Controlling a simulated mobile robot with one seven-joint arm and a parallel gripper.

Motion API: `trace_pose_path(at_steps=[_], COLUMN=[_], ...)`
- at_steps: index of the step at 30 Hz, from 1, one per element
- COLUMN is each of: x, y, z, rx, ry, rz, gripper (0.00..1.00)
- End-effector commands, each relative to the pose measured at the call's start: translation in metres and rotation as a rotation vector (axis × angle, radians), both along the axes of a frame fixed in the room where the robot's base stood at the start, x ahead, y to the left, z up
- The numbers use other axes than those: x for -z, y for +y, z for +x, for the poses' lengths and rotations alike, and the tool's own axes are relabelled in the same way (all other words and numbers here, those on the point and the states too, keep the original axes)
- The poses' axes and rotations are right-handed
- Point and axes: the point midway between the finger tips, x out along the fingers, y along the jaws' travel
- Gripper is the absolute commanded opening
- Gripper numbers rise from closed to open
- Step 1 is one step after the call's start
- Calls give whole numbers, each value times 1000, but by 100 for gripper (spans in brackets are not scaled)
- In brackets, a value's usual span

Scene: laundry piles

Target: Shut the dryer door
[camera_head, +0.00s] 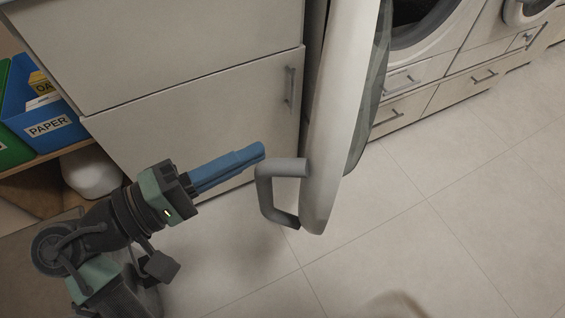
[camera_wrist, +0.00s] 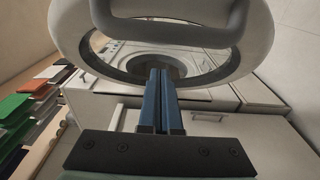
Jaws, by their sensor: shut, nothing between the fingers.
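The dryer door (camera_head: 338,110) stands swung open, seen nearly edge-on in the head view, with its grey handle (camera_head: 264,190) on the left side. In the wrist view the round door (camera_wrist: 258,45) fills the top, and its handle (camera_wrist: 170,30) crosses in front of it. My gripper (camera_head: 262,150) has blue fingers, shut and empty. The fingertips are close to the top of the handle; I cannot tell whether they touch it. In the wrist view the shut fingers (camera_wrist: 160,72) point toward the door below the handle bar.
A cabinet (camera_head: 200,130) stands behind my gripper. A blue paper bin (camera_head: 40,110) and a green bin (camera_head: 12,130) sit on a shelf at the left. A front-loading machine (camera_head: 425,45) stands behind the door. The tiled floor (camera_head: 440,230) at the right is mostly clear.

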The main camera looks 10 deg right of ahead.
Motion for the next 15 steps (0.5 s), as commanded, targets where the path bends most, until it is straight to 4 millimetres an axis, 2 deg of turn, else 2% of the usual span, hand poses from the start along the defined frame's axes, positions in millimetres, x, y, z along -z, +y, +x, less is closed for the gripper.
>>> trace_pose_path(at_steps=[2,6,15], x=[4,3,0], y=[-17,-33,-49], z=[5,-4,-10], rx=[4,0,0], ry=[-1,-1,-1], rz=[2,0,0], gripper=[0,0,0])
